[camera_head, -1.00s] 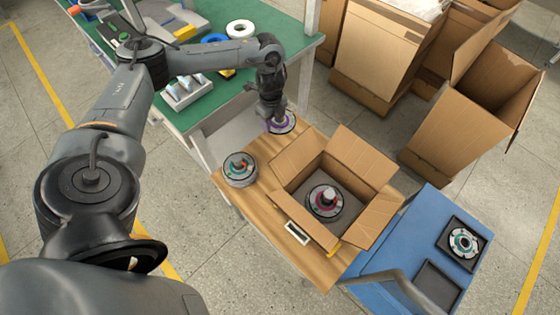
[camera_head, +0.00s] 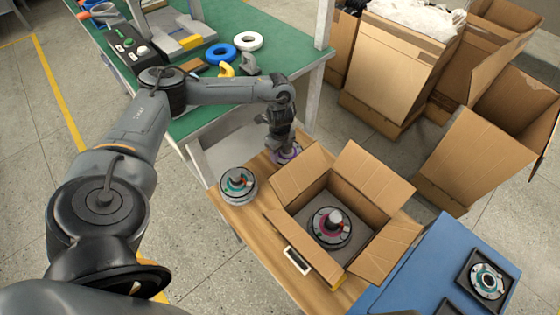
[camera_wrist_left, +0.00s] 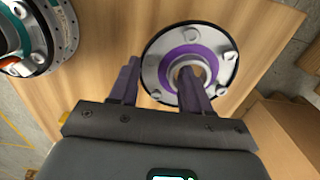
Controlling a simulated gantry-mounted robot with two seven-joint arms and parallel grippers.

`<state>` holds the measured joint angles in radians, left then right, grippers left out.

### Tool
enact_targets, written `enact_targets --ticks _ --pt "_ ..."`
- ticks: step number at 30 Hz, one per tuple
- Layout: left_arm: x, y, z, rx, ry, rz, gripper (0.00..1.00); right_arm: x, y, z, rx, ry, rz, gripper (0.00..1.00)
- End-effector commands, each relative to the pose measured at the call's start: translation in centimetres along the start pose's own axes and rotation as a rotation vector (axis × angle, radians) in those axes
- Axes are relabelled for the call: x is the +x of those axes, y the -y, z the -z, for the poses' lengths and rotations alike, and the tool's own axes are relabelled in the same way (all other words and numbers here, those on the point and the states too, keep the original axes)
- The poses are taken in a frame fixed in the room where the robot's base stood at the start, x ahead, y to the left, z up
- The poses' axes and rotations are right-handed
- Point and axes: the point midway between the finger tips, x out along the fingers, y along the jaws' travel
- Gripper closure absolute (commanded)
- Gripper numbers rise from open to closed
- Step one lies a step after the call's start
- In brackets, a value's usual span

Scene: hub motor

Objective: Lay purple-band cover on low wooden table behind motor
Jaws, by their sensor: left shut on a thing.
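The purple-band cover (camera_head: 288,155) is a silvery disc with a purple ring and a center hole. It is at the back end of the low wooden table (camera_head: 262,221), and fills much of the left wrist view (camera_wrist_left: 207,53). My left gripper (camera_head: 283,148) is shut on it, with one finger at its outer edge and the other at the hole. The cover looks flat and at or very near the wood; I cannot tell if it touches. A teal-band motor (camera_head: 238,184) stands on the table to its left, partly visible in the left wrist view (camera_wrist_left: 27,38). My right gripper is out of view.
An open cardboard box (camera_head: 375,185) on the table holds another motor part (camera_head: 330,226), close to the cover's right. A green workbench (camera_head: 200,122) with tools stands behind. A blue cart (camera_head: 430,265) is at the right. Large cartons (camera_head: 400,65) stand at the back right.

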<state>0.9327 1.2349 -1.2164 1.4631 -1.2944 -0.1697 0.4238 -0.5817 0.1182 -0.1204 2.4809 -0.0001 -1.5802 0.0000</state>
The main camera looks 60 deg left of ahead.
Motion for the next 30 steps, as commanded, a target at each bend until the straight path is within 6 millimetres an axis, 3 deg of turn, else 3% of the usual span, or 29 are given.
enact_targets --ticks 7,21,22,27,30 --pt "3.8 0.0 0.0 0.001 0.000 -0.001 0.86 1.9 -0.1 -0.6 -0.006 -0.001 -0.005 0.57" --pt "4.3 0.0 0.0 0.000 0.000 0.000 0.86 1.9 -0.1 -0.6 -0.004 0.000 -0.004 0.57" --pt "4.3 0.0 0.0 0.001 0.000 0.000 0.49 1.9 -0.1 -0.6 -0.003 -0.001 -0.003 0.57" --pt "4.3 0.0 0.0 0.001 0.000 0.000 0.26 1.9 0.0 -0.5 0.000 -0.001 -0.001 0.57" --pt "4.3 0.0 0.0 0.001 0.000 0.000 0.26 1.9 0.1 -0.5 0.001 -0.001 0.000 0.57"
